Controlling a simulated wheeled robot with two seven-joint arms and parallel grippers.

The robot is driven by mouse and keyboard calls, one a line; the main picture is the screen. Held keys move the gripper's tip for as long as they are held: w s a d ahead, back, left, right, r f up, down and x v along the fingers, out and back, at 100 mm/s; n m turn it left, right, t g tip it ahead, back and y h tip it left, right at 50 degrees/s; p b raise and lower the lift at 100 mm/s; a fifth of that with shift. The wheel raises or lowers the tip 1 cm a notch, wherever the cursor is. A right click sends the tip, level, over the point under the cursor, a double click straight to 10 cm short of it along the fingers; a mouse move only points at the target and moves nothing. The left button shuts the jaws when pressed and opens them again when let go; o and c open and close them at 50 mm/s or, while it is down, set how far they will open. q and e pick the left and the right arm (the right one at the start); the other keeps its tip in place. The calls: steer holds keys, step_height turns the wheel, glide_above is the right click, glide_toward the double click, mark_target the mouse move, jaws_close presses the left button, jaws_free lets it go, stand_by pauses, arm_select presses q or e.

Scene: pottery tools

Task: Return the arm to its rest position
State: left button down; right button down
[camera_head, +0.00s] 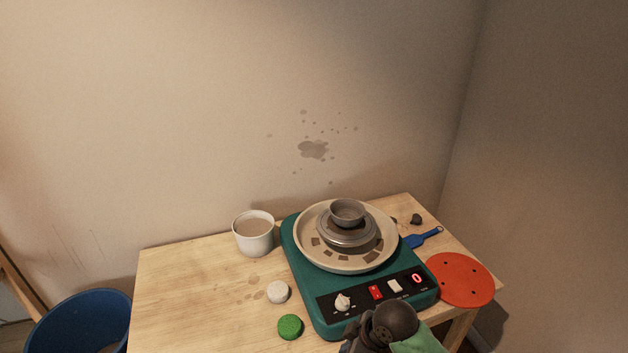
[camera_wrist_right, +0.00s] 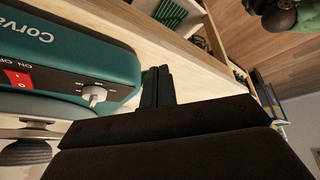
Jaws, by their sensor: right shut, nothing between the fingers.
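My right gripper (camera_wrist_right: 158,88) is shut and empty in the right wrist view, with its two dark fingers together. They are beside the pottery wheel's teal housing, near its white knob (camera_wrist_right: 94,95), with a visible gap between. In the head view, my right arm shows as a dark shape at the bottom edge, in front of the wheel (camera_head: 292,255); its fingertips are hard to make out there. My left arm and gripper are in neither view.
A small grey bowl (camera_head: 347,211) stands on the wheel. A white cup (camera_head: 253,235), a white piece (camera_head: 278,292), a green sponge-like disc (camera_head: 289,327), a blue tool (camera_head: 424,238) and a red disc (camera_head: 461,280) surround it. A blue bin (camera_head: 85,320) stands at lower left. The table's left part is clear.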

steer(key=s+d+f+m+t+h, duration=0.1)
steer(key=s+d+f+m+h, duration=0.15)
steer(key=s+d+m, duration=0.55)
steer(key=s+d+f+m+h, duration=0.2)
steer(key=s+d+f+m, duration=0.15)
steer(key=s+d, duration=0.45)
steer(key=s+a+f, duration=0.2)
steer(key=f, duration=1)
steer(key=s+a+f+g, duration=0.1)
steer(key=s+a+f, duration=0.1)
steer(key=f, duration=1.1)
steer(key=s+a+f+g, duration=0.1)
steer(key=s+a+f, duration=0.1)
steer(key=f, duration=1)
steer(key=shift+s+f, duration=0.15)
steer(key=shift+s, duration=0.25)
steer(key=shift+a, duration=0.1)
steer(key=shift+s, duration=0.1)
